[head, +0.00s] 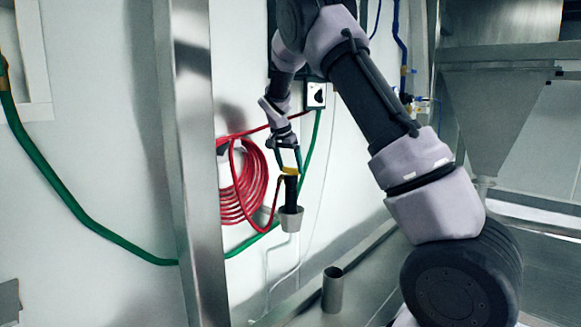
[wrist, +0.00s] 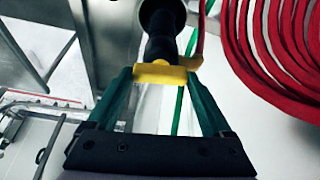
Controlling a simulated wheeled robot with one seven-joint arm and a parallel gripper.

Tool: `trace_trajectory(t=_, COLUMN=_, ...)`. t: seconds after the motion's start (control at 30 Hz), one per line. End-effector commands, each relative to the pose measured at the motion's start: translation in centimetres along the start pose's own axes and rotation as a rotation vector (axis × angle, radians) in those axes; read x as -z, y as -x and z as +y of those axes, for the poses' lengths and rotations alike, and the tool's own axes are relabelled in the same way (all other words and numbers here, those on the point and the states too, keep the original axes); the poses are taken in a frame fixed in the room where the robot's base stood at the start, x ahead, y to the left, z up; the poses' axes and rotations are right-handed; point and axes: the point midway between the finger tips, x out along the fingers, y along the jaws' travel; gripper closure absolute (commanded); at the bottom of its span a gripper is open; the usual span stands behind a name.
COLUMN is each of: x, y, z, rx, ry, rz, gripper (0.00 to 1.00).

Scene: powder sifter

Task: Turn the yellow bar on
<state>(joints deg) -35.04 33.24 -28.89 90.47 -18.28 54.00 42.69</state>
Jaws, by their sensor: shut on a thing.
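The yellow bar (wrist: 160,74) sits across a black cylindrical handle (wrist: 160,35) in the wrist view. In the head view the yellow bar (head: 290,171) is on top of the upright black handle (head: 291,190), which stands in a grey cup-shaped holder (head: 291,219). My gripper (wrist: 160,82) has its two green fingers at either end of the bar, shut on it. In the head view my gripper (head: 289,165) comes down onto the bar from above. The far side of the bar is hidden.
A coiled red hose (head: 240,190) hangs on the wall just left of the bar. A steel post (head: 195,160) stands further left. A metal tube (head: 332,290) stands below, and a steel hopper (head: 495,115) is at right.

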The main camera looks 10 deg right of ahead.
Motion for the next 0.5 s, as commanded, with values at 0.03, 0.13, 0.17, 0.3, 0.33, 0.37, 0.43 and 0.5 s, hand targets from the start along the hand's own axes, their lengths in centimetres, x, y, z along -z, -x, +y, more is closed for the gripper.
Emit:
trace_trajectory(t=0.03, x=-0.03, y=-0.02, z=-0.1, rx=-0.012, ry=-0.028, rz=0.0, gripper=0.71)
trace_trajectory(t=0.13, x=-0.01, y=-0.06, z=-0.08, rx=-0.036, ry=-0.083, rz=0.0, gripper=0.71)
trace_trajectory(t=0.17, x=0.0, y=-0.04, z=-0.12, rx=-0.041, ry=-0.098, rz=0.0, gripper=0.71)
trace_trajectory(t=0.3, x=-0.03, y=-0.04, z=-0.15, rx=-0.062, ry=-0.15, rz=-0.001, gripper=0.71)
trace_trajectory(t=0.33, x=-0.03, y=-0.05, z=-0.14, rx=-0.066, ry=-0.158, rz=-0.001, gripper=0.71)
trace_trajectory(t=0.37, x=-0.03, y=-0.06, z=-0.13, rx=-0.07, ry=-0.167, rz=-0.001, gripper=0.71)
trace_trajectory(t=0.43, x=-0.01, y=-0.05, z=-0.14, rx=-0.076, ry=-0.181, rz=-0.001, gripper=0.71)
trace_trajectory(t=0.5, x=0.0, y=-0.05, z=-0.15, rx=-0.079, ry=-0.19, rz=-0.001, gripper=0.71)
